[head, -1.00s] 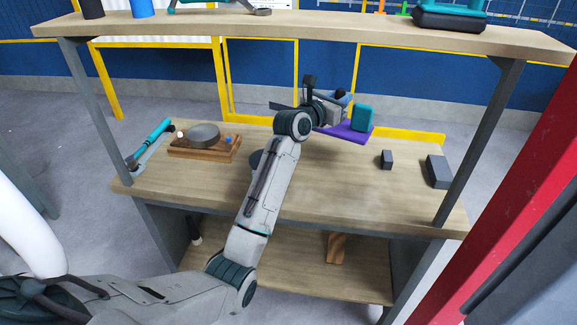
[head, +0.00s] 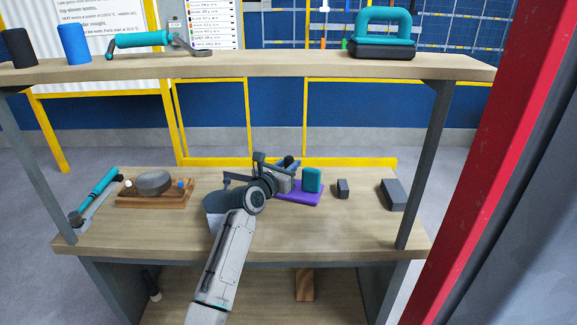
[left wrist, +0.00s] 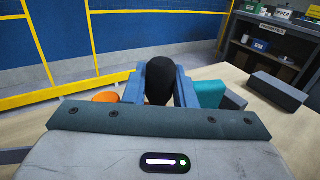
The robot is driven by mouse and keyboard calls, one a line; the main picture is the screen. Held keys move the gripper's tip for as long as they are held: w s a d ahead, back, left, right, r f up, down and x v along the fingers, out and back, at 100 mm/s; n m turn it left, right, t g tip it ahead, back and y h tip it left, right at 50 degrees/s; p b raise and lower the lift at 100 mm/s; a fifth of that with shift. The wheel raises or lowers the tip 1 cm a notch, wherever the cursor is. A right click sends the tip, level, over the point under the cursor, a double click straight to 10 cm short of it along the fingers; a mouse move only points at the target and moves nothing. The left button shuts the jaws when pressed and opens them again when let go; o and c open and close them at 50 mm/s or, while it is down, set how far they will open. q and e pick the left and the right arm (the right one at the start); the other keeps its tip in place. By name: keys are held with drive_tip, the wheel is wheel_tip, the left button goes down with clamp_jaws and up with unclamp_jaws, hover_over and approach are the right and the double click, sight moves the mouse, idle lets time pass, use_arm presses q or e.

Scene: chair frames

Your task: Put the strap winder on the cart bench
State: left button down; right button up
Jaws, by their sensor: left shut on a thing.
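My left gripper (head: 287,176) is over the middle level of the wooden bench (head: 330,228), at the left part of a purple mat (head: 298,197). In the left wrist view its blue fingers (left wrist: 160,84) are shut on a dark rounded thing (left wrist: 159,80). Most of that thing is hidden by the fingers, so I cannot tell whether it is the strap winder or touches the mat. Teal-handled tools with grey hooked ends lie on the upper shelf (head: 140,40) and at the bench's left end (head: 97,188). My right gripper is not in view.
A teal block (head: 312,180) stands on the mat close right of my gripper. Dark grey blocks (head: 342,189) (head: 392,194) stand farther right. A wooden tray (head: 155,199) with a grey round piece is at left. Uprights and the upper shelf (head: 280,66) frame the space. The bench's front is mostly clear.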

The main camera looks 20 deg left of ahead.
use_arm(q)
drive_tip(key=shift+r, duration=0.1)
drive_tip(key=c, duration=1.2)
unclamp_jaws()
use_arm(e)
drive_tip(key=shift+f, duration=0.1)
use_arm(q)
drive_tip(key=shift+p+v, duration=0.5)
drive_tip(key=shift+v, duration=5.55)
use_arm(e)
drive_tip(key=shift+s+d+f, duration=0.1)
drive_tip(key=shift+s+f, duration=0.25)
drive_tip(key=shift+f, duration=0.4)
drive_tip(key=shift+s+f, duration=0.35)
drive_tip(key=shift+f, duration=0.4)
